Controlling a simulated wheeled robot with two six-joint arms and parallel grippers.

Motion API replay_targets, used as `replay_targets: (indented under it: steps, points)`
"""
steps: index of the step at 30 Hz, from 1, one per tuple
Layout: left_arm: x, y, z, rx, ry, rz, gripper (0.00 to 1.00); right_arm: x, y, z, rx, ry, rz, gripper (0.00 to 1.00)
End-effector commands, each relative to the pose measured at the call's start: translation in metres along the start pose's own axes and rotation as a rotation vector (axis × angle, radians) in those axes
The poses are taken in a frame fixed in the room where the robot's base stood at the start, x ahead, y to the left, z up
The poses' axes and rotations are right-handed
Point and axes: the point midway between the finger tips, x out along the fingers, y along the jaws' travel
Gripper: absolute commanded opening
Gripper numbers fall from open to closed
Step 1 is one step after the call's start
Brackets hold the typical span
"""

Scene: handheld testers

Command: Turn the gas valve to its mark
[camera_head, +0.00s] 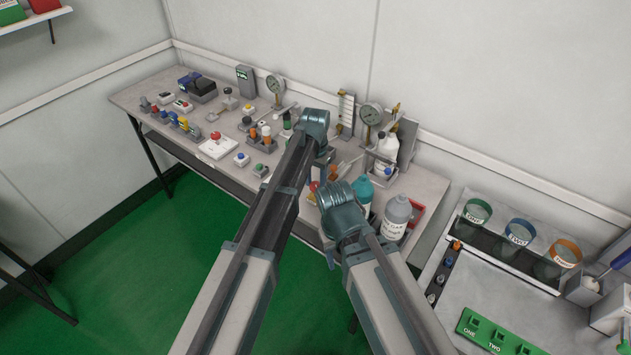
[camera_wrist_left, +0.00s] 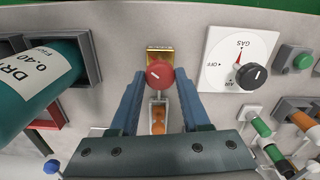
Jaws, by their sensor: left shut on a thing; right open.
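A round red knob (camera_wrist_left: 159,74) with a short white line stands in front of a small brass-coloured plate (camera_wrist_left: 160,55) in the left wrist view. My left gripper (camera_wrist_left: 160,84) has a finger on each side of this knob and is shut on it. Beside it to the right is a white dial plate (camera_wrist_left: 215,75) lettered GAS, OFF and AIR, with a black knob (camera_wrist_left: 252,77) and a red mark near GAS.
A teal bottle (camera_wrist_left: 40,85) stands close left of the left gripper in its wrist view. A grey bottle (camera_head: 397,217) is right of my right wrist. Gauges (camera_head: 371,115), buttons and testers crowd the table's back and left. A side bench (camera_head: 440,325) holds labelled cups.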

Motion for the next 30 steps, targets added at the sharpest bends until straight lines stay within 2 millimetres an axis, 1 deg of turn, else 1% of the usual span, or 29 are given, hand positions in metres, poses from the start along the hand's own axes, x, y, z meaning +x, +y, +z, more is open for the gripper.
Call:
replay_targets:
  steps: [6,12,29,30]
  points:
    - [0.0000,0.0000,0.0000,0.117,0.000,0.000,0.00,0.0000,0.0000,0.0000,0.000,0.000,0.000,0.50]
    - [0.0000,0.0000,0.0000,0.179,0.000,0.000,0.00,0.0000,0.0000,0.0000,0.000,0.000,0.000,0.50]
    - [0.0000,0.0000,0.0000,0.207,0.000,0.000,0.00,0.0000,0.0000,0.0000,0.000,0.000,0.000,0.50]
    - [0.0000,0.0000,0.0000,0.207,0.000,0.000,0.48,0.0000,0.0000,0.0000,0.000,0.000,0.000,0.50]
